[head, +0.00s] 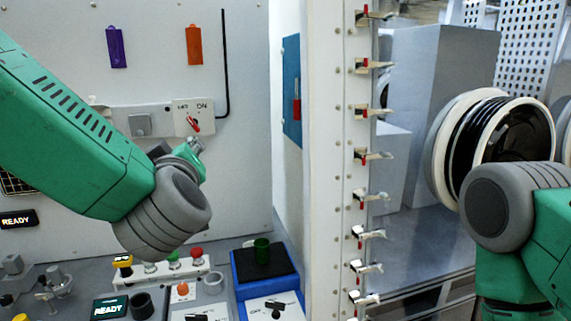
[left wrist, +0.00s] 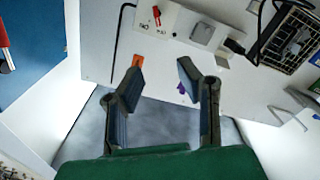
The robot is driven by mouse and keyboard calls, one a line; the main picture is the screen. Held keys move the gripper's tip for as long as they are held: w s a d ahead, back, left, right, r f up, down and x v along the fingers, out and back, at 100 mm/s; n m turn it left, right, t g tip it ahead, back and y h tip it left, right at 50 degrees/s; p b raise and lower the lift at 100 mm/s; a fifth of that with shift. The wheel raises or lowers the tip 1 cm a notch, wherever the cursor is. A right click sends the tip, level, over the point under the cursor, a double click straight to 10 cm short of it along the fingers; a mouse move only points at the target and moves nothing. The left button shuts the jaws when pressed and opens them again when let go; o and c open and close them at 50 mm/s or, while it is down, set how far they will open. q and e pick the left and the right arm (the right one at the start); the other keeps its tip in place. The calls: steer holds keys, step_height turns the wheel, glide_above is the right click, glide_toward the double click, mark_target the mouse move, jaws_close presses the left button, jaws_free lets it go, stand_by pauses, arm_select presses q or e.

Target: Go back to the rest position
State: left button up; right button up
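My left gripper (head: 190,152) is in front of the grey back wall, just below the off/on switch panel (head: 193,118) with its red lever; it is partly hidden behind my wrist in the head view. In the left wrist view the two fingers of my left gripper (left wrist: 157,68) stand apart with nothing between them. The switch panel (left wrist: 150,22) shows beyond them, near the top. My right arm shows at the right edge of the head view, in front of the round glove port (head: 440,150). Its gripper is out of view.
A purple tag (head: 117,47) and an orange tag (head: 194,45) hang on the wall. A white post (head: 322,150) with several clamps stands mid-view.

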arm_select(q)
steer(key=s+a+f+m+g+h, duration=0.1)
steer(key=s+f+m+g, duration=0.15)
steer(key=f, duration=0.85)
steer(key=s+a+f+m+g+h, duration=0.1)
steer(key=s+a+f+g+h, duration=0.15)
steer(key=f, duration=0.85)
steer(key=s+f+m+g+h, duration=0.1)
steer(key=s+f+m+g, duration=0.15)
steer(key=f, duration=0.85)
steer(key=s+a+f+m+g, duration=0.1)
steer(key=s+a+f+g, duration=0.2)
steer(key=s+f, duration=0.5)
steer(key=s+a+f+m+g, duration=0.1)
steer(key=s+a+f+g, duration=0.15)
steer(key=s, duration=0.85)
steer(key=s+a+f+m+g, duration=0.1)
steer(key=s+a+f+g, duration=0.25)
steer(key=s+f, duration=0.45)
step_height(320, 180, down, 11)
steer(key=d+b, duration=0.1)
steer(key=b, duration=1.2)
steer(key=shift+s+d+m, duration=0.25)
steer(key=shift+d+m, duration=0.15)
arm_select(e)
step_height(320, 180, down, 13)
steer(key=shift+w+a, duration=0.15)
steer(key=shift+w, duration=0.05)
arm_select(q)
steer(key=shift+h, duration=0.25)
